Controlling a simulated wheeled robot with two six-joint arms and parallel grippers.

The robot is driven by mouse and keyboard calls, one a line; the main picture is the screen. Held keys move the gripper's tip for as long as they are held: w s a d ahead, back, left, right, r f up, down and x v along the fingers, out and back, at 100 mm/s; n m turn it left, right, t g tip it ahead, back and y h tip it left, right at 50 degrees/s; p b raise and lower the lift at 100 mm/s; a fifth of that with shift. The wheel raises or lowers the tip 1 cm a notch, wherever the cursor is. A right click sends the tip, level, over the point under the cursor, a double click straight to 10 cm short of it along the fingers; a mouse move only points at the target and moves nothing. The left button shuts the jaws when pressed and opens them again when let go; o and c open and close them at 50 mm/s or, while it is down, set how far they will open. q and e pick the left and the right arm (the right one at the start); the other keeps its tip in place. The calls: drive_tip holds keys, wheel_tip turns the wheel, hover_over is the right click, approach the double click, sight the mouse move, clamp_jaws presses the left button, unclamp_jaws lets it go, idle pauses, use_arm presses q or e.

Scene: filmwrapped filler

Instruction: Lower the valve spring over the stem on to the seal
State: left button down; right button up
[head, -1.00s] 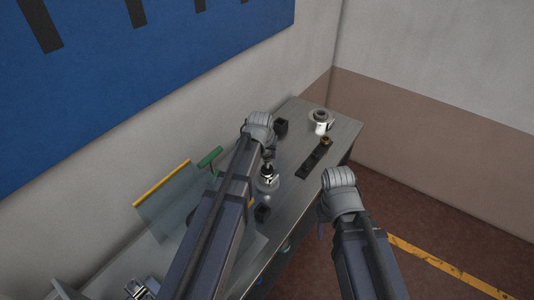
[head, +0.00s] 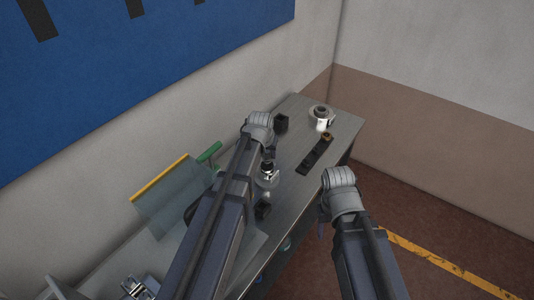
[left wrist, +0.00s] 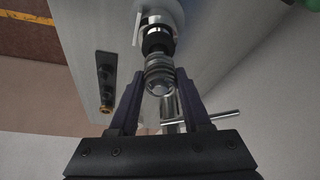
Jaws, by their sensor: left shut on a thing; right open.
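My left gripper (left wrist: 158,78) has its fingers closed around a metallic coiled spring (left wrist: 160,66). In the left wrist view the spring lines up with a black collar-like part (left wrist: 156,40) on a pale round base (left wrist: 164,12). I cannot tell whether the spring touches that part or how far it surrounds the stem. In the head view the left gripper (head: 267,158) is above a shiny fixture (head: 268,181) on the bench, and the arm partly hides it. My right gripper (head: 322,228) is open and empty beside the bench's front edge, mostly hidden by its wrist.
The grey bench (head: 300,190) holds a black strip (head: 314,157) with a brass piece (head: 327,135), a white cup-like item (head: 321,124), and a black block (head: 281,123). A clear sheet with a yellow edge (head: 159,179) and a green-handled item (head: 209,152) stand left by the wall.

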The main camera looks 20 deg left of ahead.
sight(267, 155)
use_arm(q)
drive_tip(key=shift+f+b, duration=0.85)
drive_tip(key=shift+f, duration=0.15)
drive_tip(key=shift+c, duration=1.4)
unclamp_jaws()
drive_tip(key=shift+r, duration=0.15)
drive_tip(key=p+v, duration=0.7)
drive_tip(key=shift+s+r, duration=0.2)
drive_tip(key=shift+r, duration=0.2)
drive_tip(key=shift+f, duration=0.1)
drive_tip(key=shift+d, duration=0.1)
drive_tip(key=s+d+f+m+g+b, duration=0.2)
drive_tip(key=s+d, duration=0.4)
drive_tip(key=s, duration=0.4)
drive_tip(key=s+d+f+m+g+y+b, duration=0.1)
drive_tip(key=s+d+f+m+g+b, duration=0.1)
drive_tip(key=s+d+f, duration=0.4)
drive_tip(key=s+d+g+b, duration=0.1)
drive_tip(key=s+b, duration=0.1)
drive_tip(key=s, duration=0.3)
drive_tip(key=shift+f+b, duration=0.25)
drive_tip(key=shift+b, duration=0.1)
